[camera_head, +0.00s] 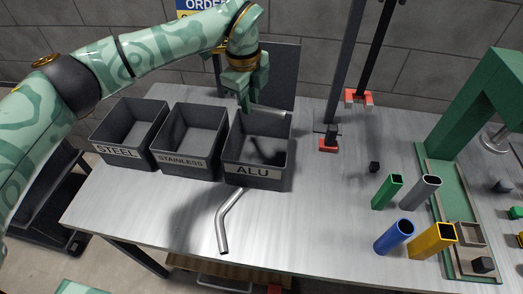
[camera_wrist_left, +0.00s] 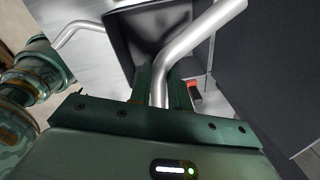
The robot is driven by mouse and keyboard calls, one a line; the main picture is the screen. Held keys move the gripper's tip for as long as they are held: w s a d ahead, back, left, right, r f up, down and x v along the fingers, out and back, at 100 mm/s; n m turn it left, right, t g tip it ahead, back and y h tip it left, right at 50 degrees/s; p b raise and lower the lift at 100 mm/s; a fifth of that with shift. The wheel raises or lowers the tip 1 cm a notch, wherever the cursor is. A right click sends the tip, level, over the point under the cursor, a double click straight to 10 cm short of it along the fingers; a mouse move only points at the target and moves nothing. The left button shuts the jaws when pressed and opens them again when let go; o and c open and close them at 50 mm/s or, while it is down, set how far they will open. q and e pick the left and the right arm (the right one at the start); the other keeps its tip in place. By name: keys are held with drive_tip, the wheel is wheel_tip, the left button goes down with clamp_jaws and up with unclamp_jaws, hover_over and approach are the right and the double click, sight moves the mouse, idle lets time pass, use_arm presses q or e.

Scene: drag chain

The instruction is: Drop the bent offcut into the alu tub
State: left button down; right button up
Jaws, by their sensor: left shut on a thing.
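My left gripper (camera_head: 246,100) is shut on a bent metal offcut (camera_head: 268,110), a silvery tube. In the left wrist view the offcut (camera_wrist_left: 188,42) sticks out past the fingers and bends to the upper right. The gripper holds it above the back part of the alu tub (camera_head: 270,183), a dark open box labelled ALU. A dark shadow falls inside the tub, which also shows below the offcut in the left wrist view (camera_wrist_left: 128,42). A second bent silvery tube (camera_head: 228,222) lies on the table in front of the tub. My right gripper is not in view.
The stainless tub (camera_head: 180,160) and the steel tub (camera_head: 116,153) stand to the left of the alu tub. Several coloured tubes, such as the blue one (camera_head: 394,237), stand at the right. A dark panel (camera_head: 284,75) rises behind the alu tub.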

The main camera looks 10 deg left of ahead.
use_arm(q)
wheel_tip(320, 180, down, 6)
drive_tip(key=b, duration=0.4)
drive_tip(key=shift+r, duration=0.2)
drive_tip(key=shift+r, duration=0.1)
drive_tip(key=c, duration=1.2)
unclamp_jaws()
drive_tip(key=shift+c, duration=0.2)
wheel_tip(320, 180, up, 16)
drive_tip(key=s+p, duration=0.1)
drive_tip(key=p, duration=0.2)
drive_tip(key=shift+s+a, duration=0.2)
drive_tip(key=shift+a, duration=0.1)
